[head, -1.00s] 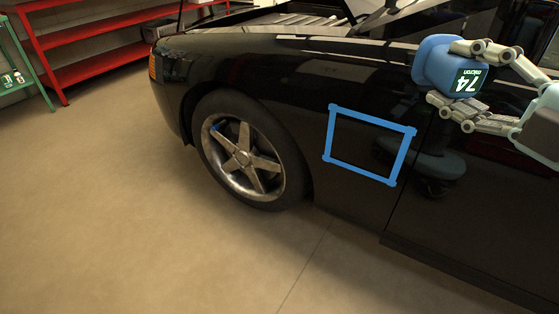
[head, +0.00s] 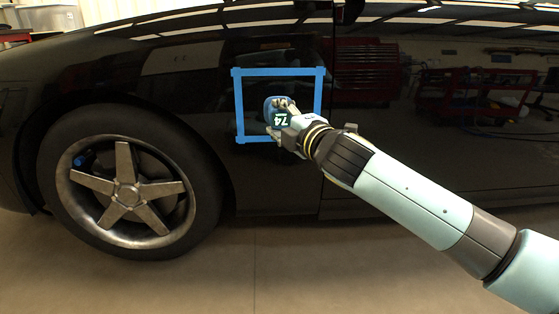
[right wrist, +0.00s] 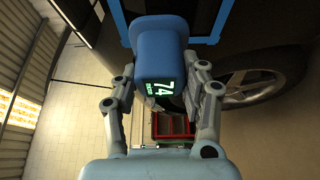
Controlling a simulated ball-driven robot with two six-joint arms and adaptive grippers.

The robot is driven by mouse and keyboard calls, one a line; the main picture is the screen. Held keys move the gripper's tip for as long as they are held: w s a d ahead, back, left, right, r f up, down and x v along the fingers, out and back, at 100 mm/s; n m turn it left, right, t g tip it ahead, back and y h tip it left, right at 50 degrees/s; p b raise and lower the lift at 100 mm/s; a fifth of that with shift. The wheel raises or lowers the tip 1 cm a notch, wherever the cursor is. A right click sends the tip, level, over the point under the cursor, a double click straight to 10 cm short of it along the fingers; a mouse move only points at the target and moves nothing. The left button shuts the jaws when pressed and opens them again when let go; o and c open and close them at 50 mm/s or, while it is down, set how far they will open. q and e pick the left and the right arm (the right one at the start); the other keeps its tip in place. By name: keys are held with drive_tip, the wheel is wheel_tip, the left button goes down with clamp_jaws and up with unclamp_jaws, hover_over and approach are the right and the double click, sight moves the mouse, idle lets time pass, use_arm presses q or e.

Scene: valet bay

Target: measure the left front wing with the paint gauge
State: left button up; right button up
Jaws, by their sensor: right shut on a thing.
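The black car's left front wing (head: 207,88) carries a square outline of blue tape (head: 238,105) behind the front wheel. My right gripper (head: 281,112) is shut on the blue paint gauge (head: 276,103), whose screen reads 74. In the head view the gauge shows inside the tape square, near its lower middle; I cannot tell whether its far end touches the panel. In the right wrist view the gauge (right wrist: 160,50) sits between both fingers (right wrist: 163,95), with the blue tape beyond it. My left gripper is not in view.
The front wheel (head: 130,190) is left of the tape square. The dark door (head: 420,120) to the right mirrors red shop furniture. Bare floor (head: 290,270) lies in front of the car. A red thing (right wrist: 173,124) shows low in the right wrist view.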

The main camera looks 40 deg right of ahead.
drive_tip(key=shift+w+d+f+h+b, duration=0.15)
drive_tip(key=shift+w+d+f+b, duration=0.1)
drive_tip(key=shift+f, duration=0.35)
drive_tip(key=shift+w+d+f+h+b, duration=0.15)
drive_tip(key=shift+w+d+f+b, duration=0.1)
drive_tip(key=shift+f, duration=0.35)
drive_tip(key=shift+w+d, duration=0.1)
drive_tip(key=shift+w+d+r, duration=0.1)
drive_tip(key=shift+w+r, duration=0.1)
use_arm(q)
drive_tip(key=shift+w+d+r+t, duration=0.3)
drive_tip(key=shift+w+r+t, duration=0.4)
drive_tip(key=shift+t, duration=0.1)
use_arm(e)
drive_tip(key=w+d, duration=0.2)
drive_tip(key=w, duration=0.2)
drive_tip(key=shift+w+d, duration=0.2)
drive_tip(key=shift+d, duration=0.2)
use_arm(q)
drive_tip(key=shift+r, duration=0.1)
use_arm(e)
drive_tip(key=shift+w, duration=0.1)
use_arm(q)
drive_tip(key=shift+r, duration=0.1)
use_arm(e)
drive_tip(key=shift+w+d, duration=0.15)
drive_tip(key=shift+w, duration=0.05)
